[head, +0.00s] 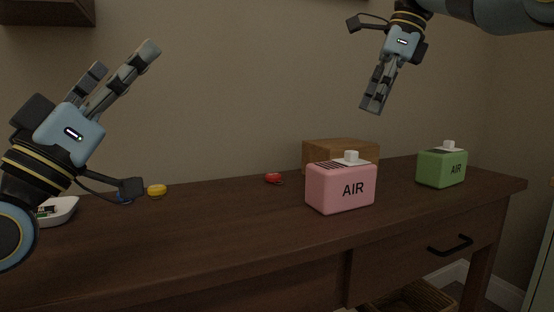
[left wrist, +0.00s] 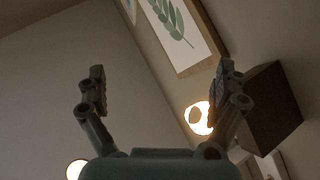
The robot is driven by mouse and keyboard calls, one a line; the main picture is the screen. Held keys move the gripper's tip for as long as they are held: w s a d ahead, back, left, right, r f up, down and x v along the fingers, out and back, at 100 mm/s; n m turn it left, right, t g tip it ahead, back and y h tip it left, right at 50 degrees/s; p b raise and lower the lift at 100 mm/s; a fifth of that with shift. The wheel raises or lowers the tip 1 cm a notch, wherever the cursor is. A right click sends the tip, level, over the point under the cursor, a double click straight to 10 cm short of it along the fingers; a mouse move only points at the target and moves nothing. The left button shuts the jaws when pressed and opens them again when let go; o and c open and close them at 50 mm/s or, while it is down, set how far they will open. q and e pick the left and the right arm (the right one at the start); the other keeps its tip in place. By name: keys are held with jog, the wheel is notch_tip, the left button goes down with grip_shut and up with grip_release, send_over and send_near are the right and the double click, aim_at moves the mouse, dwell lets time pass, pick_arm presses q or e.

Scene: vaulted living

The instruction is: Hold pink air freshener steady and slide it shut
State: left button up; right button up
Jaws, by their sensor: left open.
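The pink air freshener (head: 341,190) stands upright on the dark wooden desk, right of the middle in the head view. Its front reads AIR. Its top has dark slats on the left part and a white slider knob (head: 351,158) towards the right. My left gripper (head: 124,58) is raised at the left, far from the air freshener, open and empty with its fingers pointing up; its fingers also show spread in the left wrist view (left wrist: 160,85). My right gripper (head: 374,108) hangs above and slightly right of the pink air freshener, pointing down, with its fingers close together. Whether it is shut is unclear.
A green air freshener (head: 441,168) stands to the right on the desk (head: 230,225). A wooden box (head: 340,150) is behind the pink one. A red item (head: 274,178), a yellow item (head: 157,190) and a white dish (head: 60,210) lie further left. The desk's front middle is clear.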

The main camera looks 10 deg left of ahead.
pick_arm(q)
jog(key=w+d+f+m+g+h, duration=0.1)
jog(key=w+d+f+m+g, duration=0.2)
jog(key=w, duration=0.4)
jog(key=w+d+f+m+g, duration=0.1)
jog(key=w+d+f+g, duration=0.3)
jog(key=w, duration=0.3)
jog(key=m+g+h, duration=0.3)
jog(key=m+g, duration=0.3)
jog(key=g, duration=0.5)
send_near(334, 175)
jog(key=w, duration=0.4)
jog(key=shift+w+a+f, duration=0.2)
jog(key=shift+a+f, duration=0.05)
jog(key=shift+f, duration=0.15)
jog(key=shift+w+d+f, duration=0.1)
jog(key=shift+d+f, duration=0.05)
jog(key=shift+d, duration=0.15)
jog(key=x, duration=1)
jog(key=shift+w+f, duration=0.1)
jog(key=shift+f, duration=0.05)
